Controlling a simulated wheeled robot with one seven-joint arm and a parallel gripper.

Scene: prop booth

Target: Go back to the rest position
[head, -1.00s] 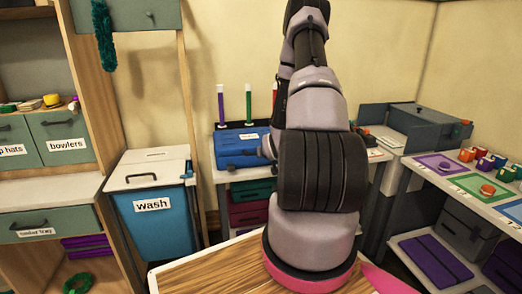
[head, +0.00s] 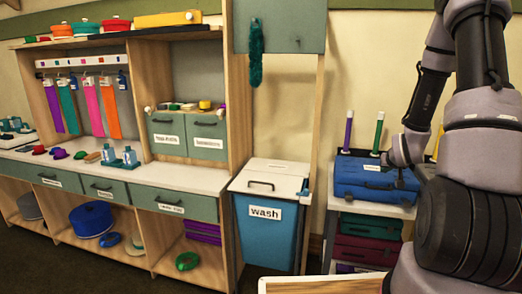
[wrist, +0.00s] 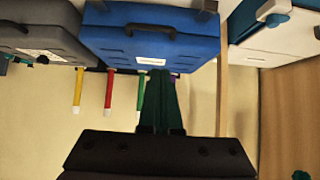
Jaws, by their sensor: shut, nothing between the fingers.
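My gripper (wrist: 160,76) shows in the wrist view as two dark, narrow fingers close together, reaching up from a black body at the bottom. It is shut and holds nothing. The fingertips appear in front of the lower edge of the blue case (wrist: 150,35); I cannot tell the distance between them. In the head view my arm rises at the right side and bends down towards the same blue case (head: 372,187). The fingers cannot be made out there.
The wash bin (head: 268,237) stands left of the blue case. A wooden shelf unit (head: 150,180) with hanging ribbons and drawers fills the left. Upright sticks, purple (head: 348,130) and green (head: 378,130), stand behind the case. Dark floor (head: 80,270) shows at lower left.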

